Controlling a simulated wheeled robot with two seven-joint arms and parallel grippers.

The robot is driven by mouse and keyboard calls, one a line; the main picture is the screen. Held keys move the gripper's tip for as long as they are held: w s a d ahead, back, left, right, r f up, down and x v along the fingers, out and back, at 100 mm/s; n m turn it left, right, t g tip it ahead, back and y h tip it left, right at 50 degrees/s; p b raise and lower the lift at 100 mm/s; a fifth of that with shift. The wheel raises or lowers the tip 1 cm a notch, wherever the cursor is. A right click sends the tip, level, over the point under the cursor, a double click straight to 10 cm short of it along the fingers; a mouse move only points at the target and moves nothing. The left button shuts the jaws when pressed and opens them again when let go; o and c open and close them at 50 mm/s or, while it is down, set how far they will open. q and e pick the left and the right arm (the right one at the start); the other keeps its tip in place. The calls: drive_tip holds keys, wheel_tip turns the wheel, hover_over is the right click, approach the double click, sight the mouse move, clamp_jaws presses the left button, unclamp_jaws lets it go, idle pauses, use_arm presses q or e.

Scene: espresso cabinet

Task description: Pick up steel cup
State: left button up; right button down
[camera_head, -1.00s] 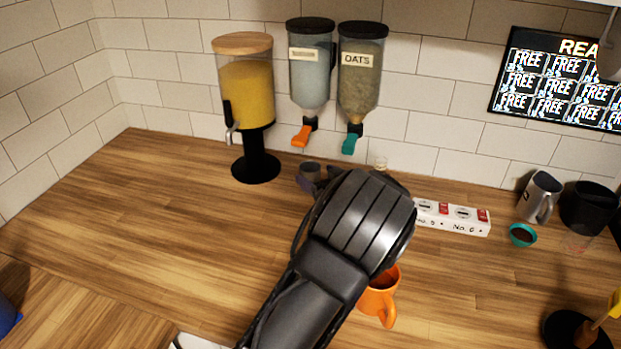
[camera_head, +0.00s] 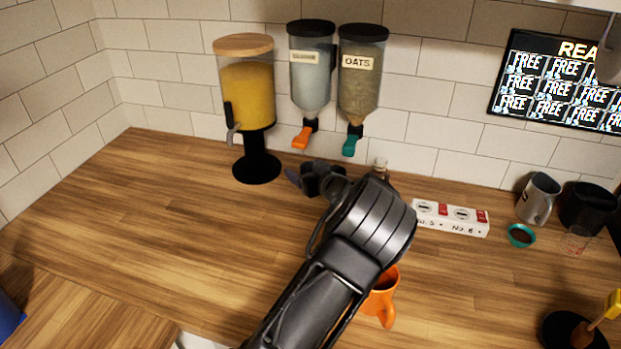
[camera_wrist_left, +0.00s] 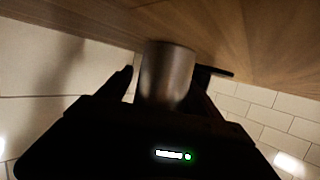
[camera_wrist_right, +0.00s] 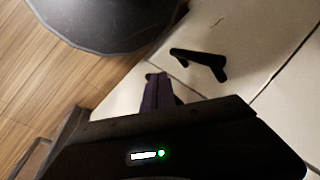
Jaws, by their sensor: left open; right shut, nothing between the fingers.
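A grey steel cup (camera_wrist_left: 168,72) stands out in the left wrist view, between the two dark fingers of my left gripper (camera_head: 315,180). The fingers are apart, one on each side of the cup. I cannot tell whether either touches it. In the head view my left gripper is at the back of the counter below the dispensers, and the cup is largely hidden by the gripper and arm. My right gripper (camera_wrist_right: 160,92) shows only in the right wrist view, with its fingers together and nothing between them.
An orange mug (camera_head: 381,298) stands partly behind my left forearm. A white power strip (camera_head: 451,218), a steel pitcher (camera_head: 538,198) and a teal bowl (camera_head: 521,236) are to the right. A yellow dispenser (camera_head: 247,95) stands left.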

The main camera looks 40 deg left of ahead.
idle(0.6)
use_arm(q)
clamp_jaws()
idle(0.7)
drive_tip(key=shift+r, duration=0.15)
drive_tip(key=shift+r, duration=0.4)
drive_tip(key=shift+s+d+r+b, duration=0.1)
drive_tip(key=shift+s+r+b, duration=0.1)
drive_tip(key=shift+r, duration=0.4)
drive_tip(key=shift+s+d+r+b, duration=0.1)
drive_tip(key=shift+r+b, duration=0.05)
drive_tip(key=shift+r, duration=0.45)
drive_tip(key=s+d, duration=0.1)
drive_tip(key=s, duration=0.4)
drive_tip(key=s+d, duration=0.2)
drive_tip(key=s, duration=0.3)
drive_tip(key=s+d+b, duration=0.1)
drive_tip(key=s+d, duration=0.1)
drive_tip(key=s, duration=0.3)
drive_tip(key=shift+d+r, duration=0.1)
drive_tip(key=shift+s+d, duration=0.2)
drive_tip(key=shift+s, duration=0.55)
